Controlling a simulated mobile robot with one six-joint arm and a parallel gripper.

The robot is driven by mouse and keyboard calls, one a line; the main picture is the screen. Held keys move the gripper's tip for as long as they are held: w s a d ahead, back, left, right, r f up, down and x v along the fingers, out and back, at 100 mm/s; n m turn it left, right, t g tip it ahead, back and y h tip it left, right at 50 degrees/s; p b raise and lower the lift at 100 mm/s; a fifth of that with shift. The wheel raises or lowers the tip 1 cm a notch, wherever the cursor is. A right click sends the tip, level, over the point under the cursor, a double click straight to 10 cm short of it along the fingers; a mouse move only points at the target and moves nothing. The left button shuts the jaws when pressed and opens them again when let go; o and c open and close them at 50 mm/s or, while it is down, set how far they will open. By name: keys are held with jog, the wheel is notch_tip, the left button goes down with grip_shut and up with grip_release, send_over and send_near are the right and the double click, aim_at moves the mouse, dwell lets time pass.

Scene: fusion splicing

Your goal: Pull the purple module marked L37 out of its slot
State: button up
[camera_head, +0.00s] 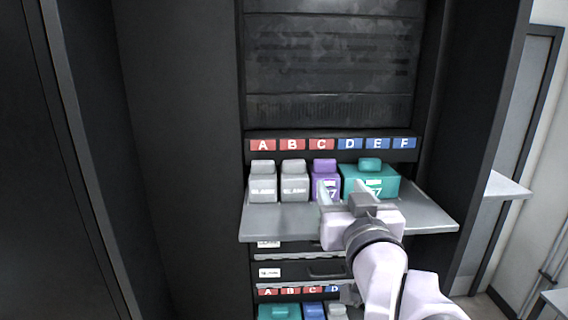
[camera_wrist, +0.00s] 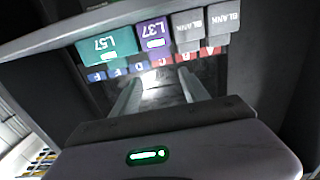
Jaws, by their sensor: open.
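The purple module marked L37 (camera_head: 325,168) sits in the row on the grey shelf, under the red label C, between a grey blank and a teal module. In the wrist view its L37 face (camera_wrist: 153,33) shows at the top middle. My gripper (camera_head: 342,187) is open and empty in front of it, and the fingers hide part of its front in the head view. In the wrist view the two fingers (camera_wrist: 160,76) point toward the label strip, apart from the module as far as I can tell.
A wide teal module marked L57 (camera_head: 385,183) stands right of the purple one. Two grey blanks (camera_head: 262,182) (camera_head: 294,182) stand to the left. The grey shelf (camera_head: 285,225) juts out below. A lower row holds more modules (camera_head: 279,312). Dark cabinet walls flank both sides.

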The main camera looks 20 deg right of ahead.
aim_at(326, 162)
jog(key=p+x, duration=0.2)
jog(key=x, duration=1)
jog(key=shift+w+f+p, duration=0.15)
jog(key=shift+w+p, duration=0.15)
jog(key=shift+p, duration=0.1)
grip_shut()
